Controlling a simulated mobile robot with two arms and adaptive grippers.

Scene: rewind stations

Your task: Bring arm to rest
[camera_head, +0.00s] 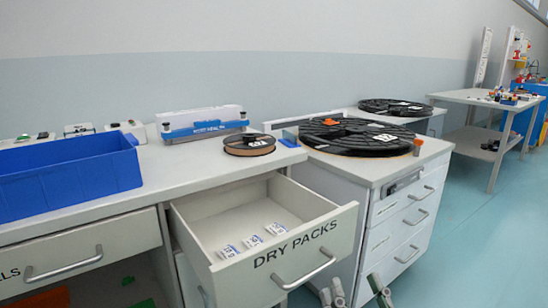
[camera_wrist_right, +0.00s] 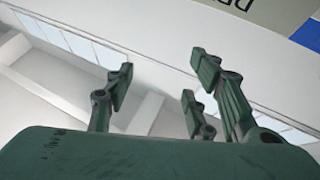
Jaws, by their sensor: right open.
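My right gripper (camera_head: 354,287) shows at the bottom edge of the head view, in front of the cabinets and below the open drawer's handle. Its grey-green fingers are spread apart with nothing between them. In the right wrist view the open fingers (camera_wrist_right: 160,88) point up past a pale wall or ceiling with a row of windows. A drawer (camera_head: 305,250) marked DRY PACKS stands pulled out, with 3 small white packs (camera_head: 252,241) inside. The gripper appears clear of the drawer and its handle. My left gripper does not show.
A white table (camera_head: 470,97) stands far right. Open floor (camera_head: 470,245) lies right.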

